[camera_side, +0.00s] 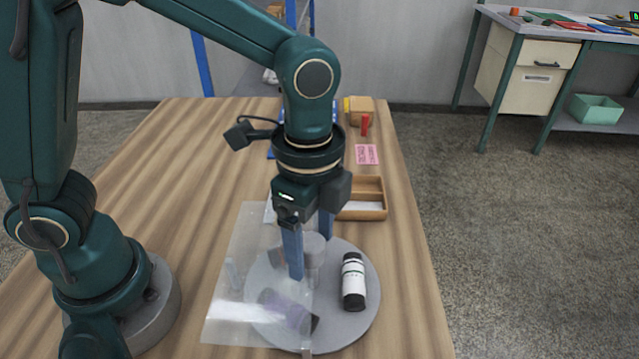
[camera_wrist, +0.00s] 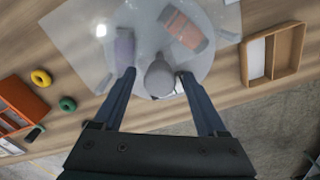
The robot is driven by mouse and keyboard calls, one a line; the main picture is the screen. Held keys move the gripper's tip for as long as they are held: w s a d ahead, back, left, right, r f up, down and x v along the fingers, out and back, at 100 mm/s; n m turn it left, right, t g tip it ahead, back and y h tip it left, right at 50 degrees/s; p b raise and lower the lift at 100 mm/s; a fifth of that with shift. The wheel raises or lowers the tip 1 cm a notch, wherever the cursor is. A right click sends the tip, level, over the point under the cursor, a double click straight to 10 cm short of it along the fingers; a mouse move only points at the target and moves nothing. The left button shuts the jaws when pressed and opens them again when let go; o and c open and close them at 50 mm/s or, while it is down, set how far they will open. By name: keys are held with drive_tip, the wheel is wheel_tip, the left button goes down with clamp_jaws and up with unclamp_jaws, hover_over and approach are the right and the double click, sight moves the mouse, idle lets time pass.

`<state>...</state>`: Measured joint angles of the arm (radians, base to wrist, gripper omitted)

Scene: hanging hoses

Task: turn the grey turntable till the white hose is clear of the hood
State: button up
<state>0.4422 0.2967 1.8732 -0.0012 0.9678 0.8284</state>
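The grey turntable (camera_side: 352,322) lies on the wooden table, with a grey upright knob (camera_wrist: 159,78) at its middle. The white hose (camera_side: 354,276), a short white cylinder with black ends, lies on the turntable's right side, outside the hood in the side view. In the wrist view my gripper hides most of it. The clear hood (camera_side: 228,300) covers the turntable's left part. A purple piece (camera_side: 288,308) lies beneath it, as does an orange-and-dark piece (camera_wrist: 184,30). My gripper (camera_side: 311,258) is open, its fingers either side of the knob with a visible gap on one side.
A wooden tray (camera_side: 372,213) stands behind the turntable. A pink card (camera_side: 366,154), a red object (camera_side: 365,125) and a wooden box (camera_side: 361,109) are farther back. In the wrist view, an orange bin (camera_wrist: 22,100) and two rings, yellow (camera_wrist: 41,77) and green (camera_wrist: 67,103), lie left.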

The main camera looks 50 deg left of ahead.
drive_tip(key=shift+r, duration=2.6)
drive_tip(key=shift+w+a+r, duration=0.15)
drive_tip(key=shift+a+r, duration=0.05)
drive_tip(key=s+a+r+n+t, duration=0.2)
drive_tip(key=s+a+n+t, duration=0.3)
drive_tip(key=a+n, duration=0.5)
drive_tip(key=s+n, duration=0.1)
drive_tip(key=n, duration=0.3)
drive_tip(key=shift+s+a+n+t, duration=0.25)
drive_tip(key=shift+n+t, duration=0.05)
